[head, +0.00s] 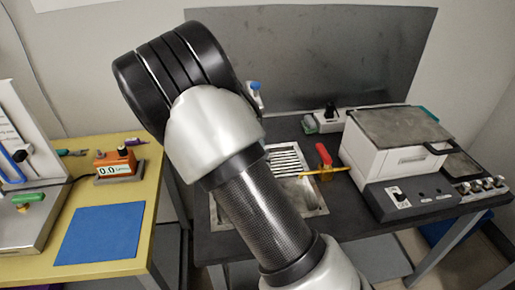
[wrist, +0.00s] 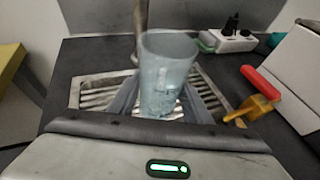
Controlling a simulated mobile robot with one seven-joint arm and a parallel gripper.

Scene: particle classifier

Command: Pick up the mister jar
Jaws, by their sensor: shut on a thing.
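The mister jar (wrist: 166,72), a translucent pale-blue cup-like vessel, stands upright in the middle of the wrist view. My gripper (wrist: 160,108) is shut on it, with one grey finger on each side of its lower part. The jar is over a slatted metal grate (wrist: 95,92); I cannot tell whether its base touches the grate. In the head view my arm hides the jar and the gripper.
A grey metal rod (wrist: 140,22) rises close behind the jar. A red-handled yellow tool (head: 324,158) lies right of the grate. A white machine (head: 395,150) stands further right. A white power strip (wrist: 232,40) is behind. A yellow table (head: 145,190) is left.

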